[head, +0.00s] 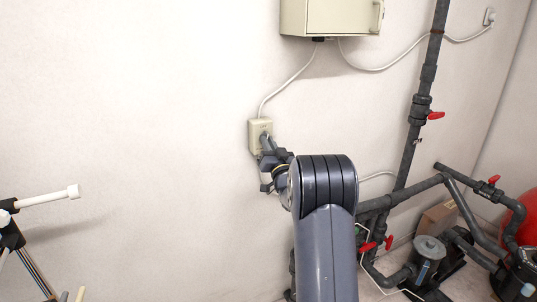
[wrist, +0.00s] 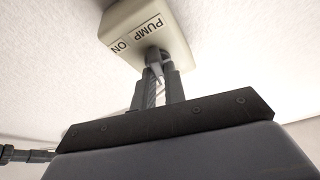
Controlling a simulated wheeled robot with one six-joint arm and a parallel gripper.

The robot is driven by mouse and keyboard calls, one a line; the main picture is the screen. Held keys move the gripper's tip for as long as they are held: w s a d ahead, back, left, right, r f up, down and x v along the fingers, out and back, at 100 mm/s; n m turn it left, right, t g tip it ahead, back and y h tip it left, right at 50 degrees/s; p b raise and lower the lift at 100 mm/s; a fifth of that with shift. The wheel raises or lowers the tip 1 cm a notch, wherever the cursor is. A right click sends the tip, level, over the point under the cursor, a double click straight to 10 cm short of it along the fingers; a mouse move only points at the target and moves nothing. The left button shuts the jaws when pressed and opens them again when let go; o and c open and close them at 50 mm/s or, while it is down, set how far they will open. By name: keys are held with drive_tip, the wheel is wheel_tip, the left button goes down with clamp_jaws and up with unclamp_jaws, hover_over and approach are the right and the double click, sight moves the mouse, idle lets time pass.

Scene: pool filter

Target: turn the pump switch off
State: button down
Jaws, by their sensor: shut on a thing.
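The pump switch is a small cream box (head: 258,131) on the white wall, with a cable running into its top. In the wrist view the box (wrist: 135,22) carries the words "PUMP" and "ON". A grey part of the switch, its knob (wrist: 155,56), shows at the fingertips. My gripper (head: 266,143) reaches up to the front of the box, its fingers (wrist: 158,72) shut on the knob. The fingers hide part of the knob, and I cannot tell its exact angle.
A cream cabinet (head: 330,17) hangs on the wall above, joined by a white cable (head: 290,80). Dark pipes with red valve handles (head: 436,115) and a pump (head: 428,252) stand at the right. A white pole (head: 45,199) sticks out at the left. The wall between is bare.

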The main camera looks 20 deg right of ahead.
drive_tip(key=n+y+b, duration=0.2)
drive_tip(key=n+b, duration=0.2)
drive_tip(key=b, duration=0.1)
drive_tip(key=shift+n, duration=0.3)
drive_tip(key=c, duration=1.5)
unclamp_jaws()
drive_tip(key=shift+o, duration=0.2)
drive_tip(key=b+v, duration=0.2)
drive_tip(key=v, duration=0.8)
drive_tip(key=shift+s+d+f, duration=0.15)
drive_tip(key=shift+s+f, duration=0.05)
drive_tip(key=shift+s, duration=0.15)
